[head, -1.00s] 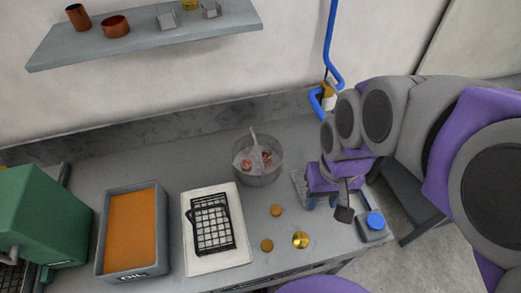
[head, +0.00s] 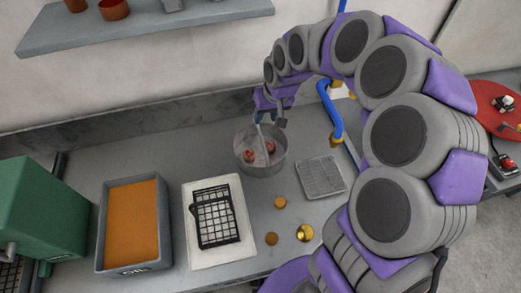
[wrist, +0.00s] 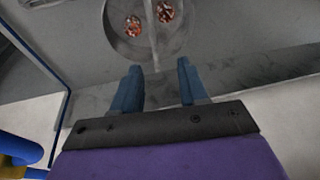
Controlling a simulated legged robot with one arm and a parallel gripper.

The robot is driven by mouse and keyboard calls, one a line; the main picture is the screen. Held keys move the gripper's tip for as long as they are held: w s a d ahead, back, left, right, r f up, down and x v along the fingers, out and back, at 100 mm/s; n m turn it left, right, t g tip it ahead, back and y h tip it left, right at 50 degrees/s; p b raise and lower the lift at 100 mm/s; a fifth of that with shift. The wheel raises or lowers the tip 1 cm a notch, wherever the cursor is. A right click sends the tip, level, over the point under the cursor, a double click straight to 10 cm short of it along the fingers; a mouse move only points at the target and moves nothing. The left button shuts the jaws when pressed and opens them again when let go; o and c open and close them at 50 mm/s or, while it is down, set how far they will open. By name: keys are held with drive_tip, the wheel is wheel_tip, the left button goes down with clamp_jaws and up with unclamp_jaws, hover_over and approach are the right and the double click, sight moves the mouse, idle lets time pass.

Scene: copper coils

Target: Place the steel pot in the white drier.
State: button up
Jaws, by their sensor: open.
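The round steel pot (head: 278,163) stands on the grey counter near the back. It holds reddish copper-coloured pieces, and a pale upright strip, like a handle, rises from it. It also shows at the top of the wrist view (wrist: 120,45), cut off by the frame. My gripper (head: 262,116) is above the pot's back side. In the wrist view its two blue fingers (wrist: 159,68) are apart with nothing between them, and the strip lies ahead of the gap. The white drier (head: 233,246), a pale tray with a black wire rack, lies front-left of the pot.
An orange-filled grey tub (head: 130,225) and a green machine (head: 45,215) stand to the left. A metal grid tray (head: 320,177) lies right of the pot. Several small brass pieces (head: 305,233) lie in front. A blue pipe (head: 335,120) and a wall shelf (head: 140,30) are near the back.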

drive_tip(key=w+d+b+x, duration=0.1)
drive_tip(key=d+b+x, duration=0.2)
drive_tip(key=x, duration=1.3)
drive_tip(key=shift+w+f+b, duration=0.15)
drive_tip(key=shift+f+b, duration=0.15)
drive_tip(key=shift+f, duration=0.3)
drive_tip(key=a, duration=0.3)
drive_tip(key=shift+a+f, duration=0.1)
drive_tip(key=shift+a, duration=0.15)
drive_tip(key=shift+c, duration=0.4)
drive_tip(key=shift+a, duration=0.1)
drive_tip(key=shift+c, duration=0.9)
drive_tip(key=shift+d, duration=0.3)
drive_tip(key=shift+c, duration=0.6)
drive_tip(key=d, duration=0.2)
drive_tip(key=shift+d+r, duration=0.2)
drive_tip(key=shift+d, duration=0.1)
clamp_jaws()
drive_tip(key=shift+a, duration=0.3)
